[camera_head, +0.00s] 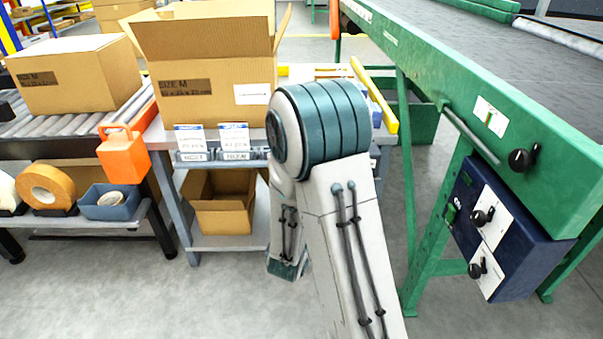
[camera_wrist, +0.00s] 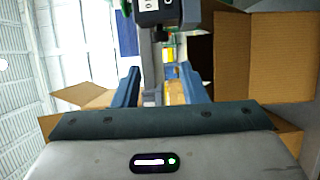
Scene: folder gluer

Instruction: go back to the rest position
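My arm (camera_head: 345,230) rises from the bottom of the head view and bends at a teal-banded joint (camera_head: 322,120) in front of the work table. My gripper does not show in the head view; the arm may hide it. In the wrist view my gripper (camera_wrist: 160,82) has two blue fingers standing apart, with no held thing visible between them. A tan patch shows between the fingers, seemingly behind them. Open cardboard flaps (camera_wrist: 262,55) show to the right of the fingers.
An open carton (camera_head: 205,60) stands on the grey table behind my arm, with another carton (camera_head: 225,205) on its lower shelf. A closed carton (camera_head: 70,75) sits on rollers at left, near an orange holder (camera_head: 122,155). The green machine (camera_head: 480,100) stands right. Floor at lower left is clear.

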